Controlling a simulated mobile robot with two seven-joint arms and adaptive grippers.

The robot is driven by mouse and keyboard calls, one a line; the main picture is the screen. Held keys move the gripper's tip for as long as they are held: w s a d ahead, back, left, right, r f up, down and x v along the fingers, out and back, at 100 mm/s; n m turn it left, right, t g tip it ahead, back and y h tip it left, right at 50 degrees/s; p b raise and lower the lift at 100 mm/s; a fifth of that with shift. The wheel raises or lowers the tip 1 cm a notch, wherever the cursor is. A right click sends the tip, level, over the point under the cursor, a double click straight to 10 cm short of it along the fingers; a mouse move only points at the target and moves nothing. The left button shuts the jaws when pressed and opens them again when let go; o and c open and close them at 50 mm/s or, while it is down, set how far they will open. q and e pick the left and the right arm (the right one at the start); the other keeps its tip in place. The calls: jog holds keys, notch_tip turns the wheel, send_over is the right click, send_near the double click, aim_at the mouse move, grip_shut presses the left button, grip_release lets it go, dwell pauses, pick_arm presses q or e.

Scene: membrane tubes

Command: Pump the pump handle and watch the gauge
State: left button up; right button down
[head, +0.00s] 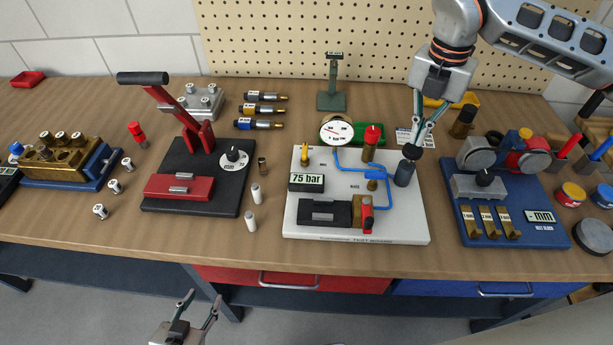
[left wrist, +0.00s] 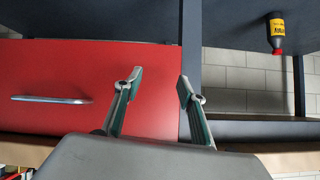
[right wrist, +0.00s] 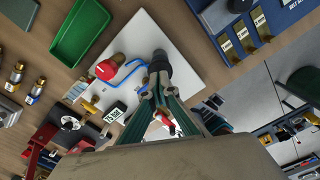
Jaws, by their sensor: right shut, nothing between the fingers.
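A white test board (head: 300,222) stands on the bench in the head view. The pump is a dark blue cylinder (head: 404,173) with a black knob-like handle (head: 412,152) at the board's right side. A round white dial gauge (head: 337,130) with a red needle stands at the back left; its reading is too small to tell. A digital display (head: 306,180) reads 75 bar. My right gripper (head: 418,143) is shut and empty, its fingertips at the top of the handle; the handle also shows in the right wrist view (right wrist: 158,64). My left gripper (head: 199,299) is open and empty before the bench.
On the board are a red-topped brass fitting (head: 371,140), blue tubing and a black block (head: 324,212) with a red valve. A black press (head: 190,150) with a red lever stands to the left, a blue test block (head: 510,205) to the right. A green tray (right wrist: 78,40) lies behind the board.

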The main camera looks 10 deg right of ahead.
aim_at(414, 148)
jog(key=shift+f, duration=0.2)
jog(key=shift+f+b, duration=1.55)
jog(key=shift+f, duration=0.8)
jog(key=shift+r, duration=0.1)
notch_tip(414, 148, up, 5)
jog(key=p, duration=0.4)
jog(key=shift+r+p, duration=0.45)
jog(key=shift+r, duration=0.6)
